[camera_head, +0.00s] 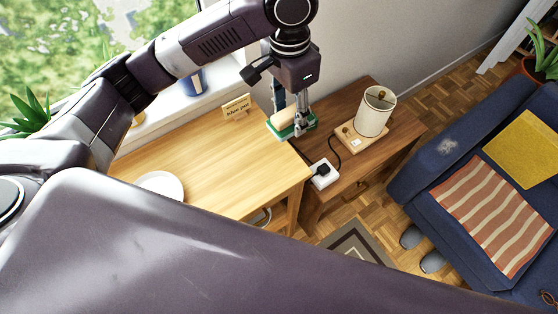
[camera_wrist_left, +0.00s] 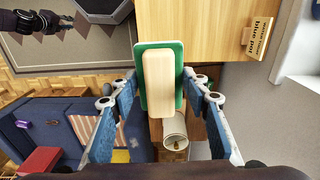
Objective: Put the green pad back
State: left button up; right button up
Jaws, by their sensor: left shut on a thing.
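The green pad (camera_head: 280,133) has a pale wooden block on its top as a grip. It is at the far right corner of the light wooden table (camera_head: 215,150), beside the darker side table. My left gripper (camera_head: 291,120) points down and is shut on the pad. In the left wrist view the green pad (camera_wrist_left: 159,45) lies between the blue-lined fingers. I cannot tell if the pad touches the tabletop. A dark gripper, seemingly my right one (camera_wrist_left: 45,20), shows at the upper left of the wrist view; its jaws are unclear.
A white plate (camera_head: 160,185) lies on the table. A lamp (camera_head: 374,112) and a white power strip (camera_head: 323,174) are on the darker side table (camera_head: 400,130). The middle of the light table is clear.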

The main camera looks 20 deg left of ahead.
aim_at(279, 163)
pick_arm(q)
jog(key=shift+s+a+r, duration=0.1)
jog(key=shift+a+r, duration=0.1)
jog(key=shift+a, duration=0.3)
jog(key=shift+a+r, duration=0.2)
jog(key=shift+a, duration=0.25)
jog(key=shift+s+a, duration=0.1)
jog(key=shift+a, duration=0.2)
notch_tip(279, 163, down, 20)
jog(key=shift+r+p, duration=0.2)
jog(key=shift+p, duration=0.35)
jog(key=o, duration=1)
notch_tip(279, 163, up, 12)
jog(key=shift+r+b, duration=0.1)
jog(key=shift+b, duration=0.65)
jog(key=shift+d, duration=0.1)
